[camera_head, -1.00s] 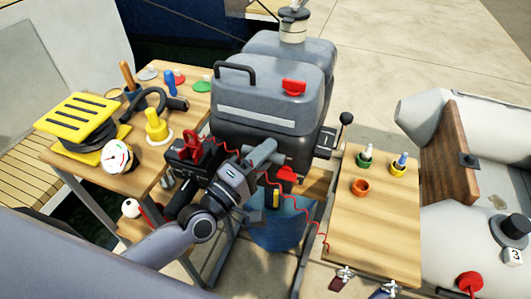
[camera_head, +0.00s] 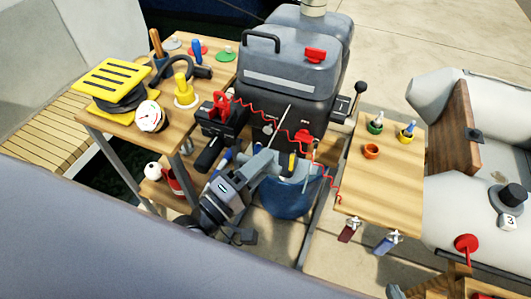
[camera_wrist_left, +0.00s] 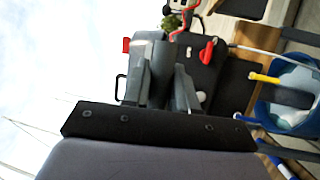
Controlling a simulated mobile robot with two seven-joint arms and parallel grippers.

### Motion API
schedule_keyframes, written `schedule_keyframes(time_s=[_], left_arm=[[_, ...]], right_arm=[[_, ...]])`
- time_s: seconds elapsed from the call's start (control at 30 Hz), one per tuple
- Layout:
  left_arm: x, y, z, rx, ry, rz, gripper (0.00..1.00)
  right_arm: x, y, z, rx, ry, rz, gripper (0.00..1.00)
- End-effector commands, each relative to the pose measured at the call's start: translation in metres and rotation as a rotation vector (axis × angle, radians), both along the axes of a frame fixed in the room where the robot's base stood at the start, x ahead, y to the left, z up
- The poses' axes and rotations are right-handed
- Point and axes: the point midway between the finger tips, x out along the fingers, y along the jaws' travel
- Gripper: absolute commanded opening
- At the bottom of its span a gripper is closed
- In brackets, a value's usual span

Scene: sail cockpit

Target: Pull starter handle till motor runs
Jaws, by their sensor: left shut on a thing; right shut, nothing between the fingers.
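The grey outboard motor (camera_head: 290,80) stands in the middle of the head view, with a black lower casing. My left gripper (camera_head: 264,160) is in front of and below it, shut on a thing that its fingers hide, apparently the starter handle. A thin pale line, apparently the starter cord (camera_head: 280,126), runs from the motor's front down toward the fingertips. My right gripper is not in view.
A red coiled cord (camera_head: 263,104) crosses the motor's front. A blue bucket (camera_head: 290,200) with a yellow-handled thing stands close beside my left gripper.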

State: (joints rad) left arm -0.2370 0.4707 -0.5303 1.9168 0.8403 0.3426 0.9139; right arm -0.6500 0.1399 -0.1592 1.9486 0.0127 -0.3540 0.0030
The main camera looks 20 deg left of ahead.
Motion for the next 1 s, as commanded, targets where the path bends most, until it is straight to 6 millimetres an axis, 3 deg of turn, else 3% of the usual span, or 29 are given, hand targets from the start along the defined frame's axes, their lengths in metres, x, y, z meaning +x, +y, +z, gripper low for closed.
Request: schedule_keyframes(time_s=[0.4, 0.43, 0.77, 1.0], left_arm=[[-0.003, 0.000, -0.002, 0.002, 0.004, -0.002, 0.00], [-0.003, 0.000, -0.002, 0.002, 0.004, -0.002, 0.34], [-0.004, 0.001, -0.002, 0.001, 0.002, -0.001, 0.34], [-0.030, 0.012, -0.009, 0.002, 0.005, -0.002, 0.34]], right_arm=[[0.000, 0.000, 0.001, 0.000, -0.001, 0.000, 0.00], [0.000, 0.000, 0.001, 0.000, -0.001, 0.000, 0.00], [0.000, 0.000, 0.000, 0.001, -0.001, -0.001, 0.00], [0.000, 0.000, -0.005, 0.000, -0.002, 0.000, 0.00]])
